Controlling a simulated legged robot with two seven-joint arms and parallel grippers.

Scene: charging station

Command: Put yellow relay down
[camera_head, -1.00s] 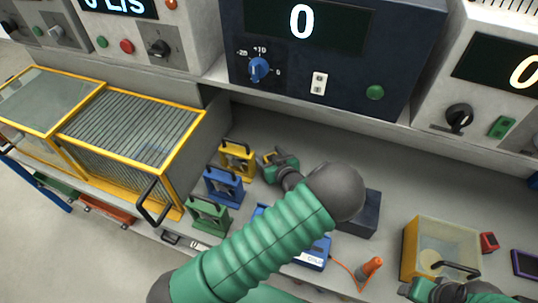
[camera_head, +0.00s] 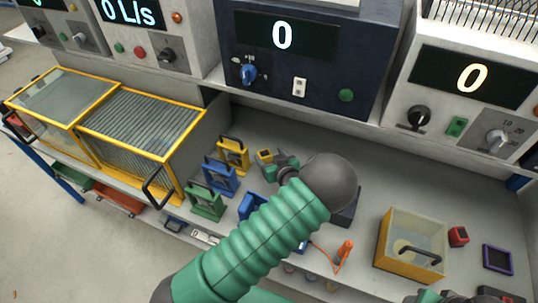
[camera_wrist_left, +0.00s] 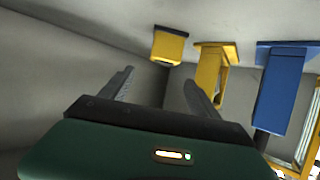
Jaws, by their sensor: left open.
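A yellow upright frame with a dark handle (camera_head: 233,157) stands on the bench at the back of a row; it also shows in the left wrist view (camera_wrist_left: 211,75). A small yellow block with a dark top (camera_head: 265,156) is just right of it, and in the left wrist view (camera_wrist_left: 169,47) it is beyond the fingertips. I cannot tell which one is the yellow relay. My left gripper (camera_head: 271,170) is beside the small block; in the left wrist view (camera_wrist_left: 159,80) its fingers are apart and empty. My right gripper (camera_head: 440,299) is cut off at the bottom edge.
A blue frame (camera_head: 220,181) and a green frame (camera_head: 206,204) stand in front of the yellow frame. A yellow-edged glass case (camera_head: 140,127) is at left. A yellow open box (camera_head: 407,262) and an orange tool (camera_head: 345,251) are at right.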

